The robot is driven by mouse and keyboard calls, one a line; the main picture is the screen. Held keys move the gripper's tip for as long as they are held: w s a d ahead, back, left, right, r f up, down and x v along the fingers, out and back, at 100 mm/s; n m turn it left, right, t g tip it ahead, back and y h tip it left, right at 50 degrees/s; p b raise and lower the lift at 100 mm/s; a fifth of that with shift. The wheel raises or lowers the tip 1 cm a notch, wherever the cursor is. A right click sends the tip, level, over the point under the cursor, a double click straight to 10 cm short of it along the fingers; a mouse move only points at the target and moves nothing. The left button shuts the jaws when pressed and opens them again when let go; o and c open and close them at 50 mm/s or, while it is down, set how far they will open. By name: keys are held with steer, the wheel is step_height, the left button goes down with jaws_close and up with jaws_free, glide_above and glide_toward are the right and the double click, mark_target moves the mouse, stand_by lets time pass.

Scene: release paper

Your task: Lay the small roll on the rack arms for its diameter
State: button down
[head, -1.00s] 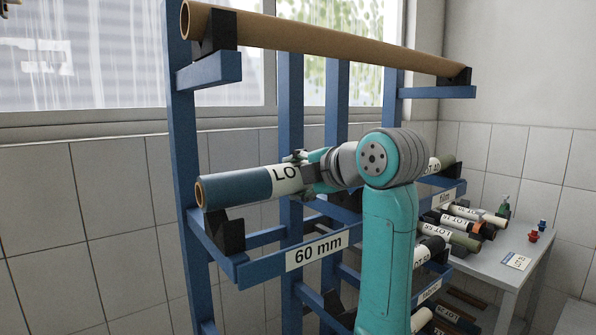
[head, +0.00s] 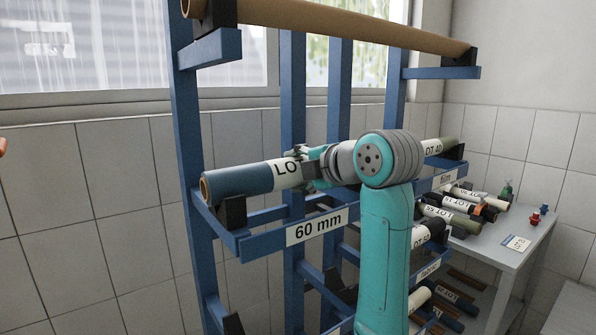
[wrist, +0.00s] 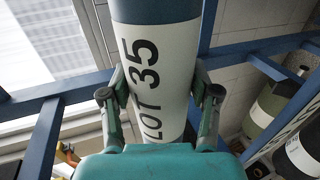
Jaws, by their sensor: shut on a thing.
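A blue roll (head: 240,182) with a white label band lies along the rack arms at the level of the "60 mm" sign (head: 317,227). Its near left end is at a black cradle block (head: 233,212) and looks to be in or just above it; I cannot tell if it touches. In the wrist view the roll (wrist: 157,70) shows "LOT 35" between the fingers. My gripper (head: 307,168) is shut on the roll around its label; it also shows in the wrist view (wrist: 160,92).
A long brown roll (head: 350,27) lies on the top rack arms. A grey table (head: 492,249) at right holds several lot rolls. Blue rack posts (head: 292,120) stand behind my gripper.

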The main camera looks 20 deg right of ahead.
steer(key=shift+c, duration=1)
jaws_free()
steer(key=shift+f, duration=0.1)
steer(key=shift+s+d, duration=0.1)
